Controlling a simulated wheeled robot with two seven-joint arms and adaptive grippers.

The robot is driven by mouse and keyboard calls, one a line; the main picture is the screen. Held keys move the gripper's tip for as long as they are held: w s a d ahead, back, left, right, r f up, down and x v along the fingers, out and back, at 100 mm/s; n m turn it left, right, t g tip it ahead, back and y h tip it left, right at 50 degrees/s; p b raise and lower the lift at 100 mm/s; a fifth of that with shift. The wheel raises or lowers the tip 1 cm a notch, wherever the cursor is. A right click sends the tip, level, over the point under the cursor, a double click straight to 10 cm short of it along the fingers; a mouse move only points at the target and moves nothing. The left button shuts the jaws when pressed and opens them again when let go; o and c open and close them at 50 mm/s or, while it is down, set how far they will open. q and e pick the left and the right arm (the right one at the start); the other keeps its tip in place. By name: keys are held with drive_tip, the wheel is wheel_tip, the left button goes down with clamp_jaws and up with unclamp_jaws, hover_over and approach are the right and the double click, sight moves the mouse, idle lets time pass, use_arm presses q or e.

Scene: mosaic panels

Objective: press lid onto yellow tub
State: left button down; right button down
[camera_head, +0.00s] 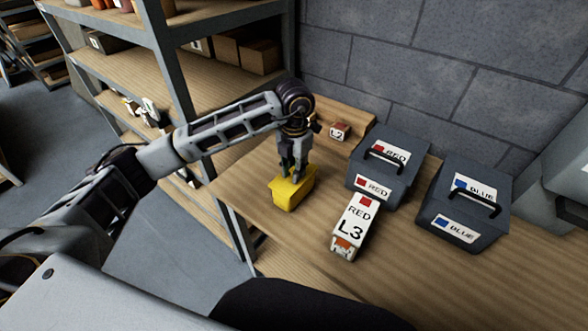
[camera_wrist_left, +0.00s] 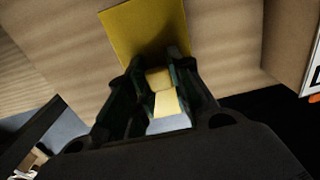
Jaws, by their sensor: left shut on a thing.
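The yellow tub (camera_head: 291,192) stands on the wooden worktop, left of the dark boxes. My left gripper (camera_head: 293,173) points down right over it. In the left wrist view, a flat yellow top (camera_wrist_left: 145,35) lies beyond the fingers, and it looks like the lid. The left fingers (camera_wrist_left: 160,82) are closed on a small pale yellow piece that looks like the lid's knob. The gripper hides part of the tub's top, so I cannot tell whether the lid sits flush on the rim. My right gripper is in neither view.
A white box marked RED L3 (camera_head: 352,228) lies right of the tub. Dark lidded boxes labelled RED (camera_head: 385,168) and BLUE (camera_head: 463,205) stand further right. A small L2 block (camera_head: 339,131) is behind. Shelving (camera_head: 222,75) rises at left, a block wall at the back.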

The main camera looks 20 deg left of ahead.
use_arm(q)
drive_tip(key=shift+f+b, duration=0.4)
idle(1.0)
idle(0.4)
drive_tip(key=c, duration=0.7)
unclamp_jaws()
drive_tip(key=shift+r, duration=0.15)
drive_tip(key=shift+r+p, duration=1.7)
drive_tip(key=shift+r, duration=1.7)
clamp_jaws()
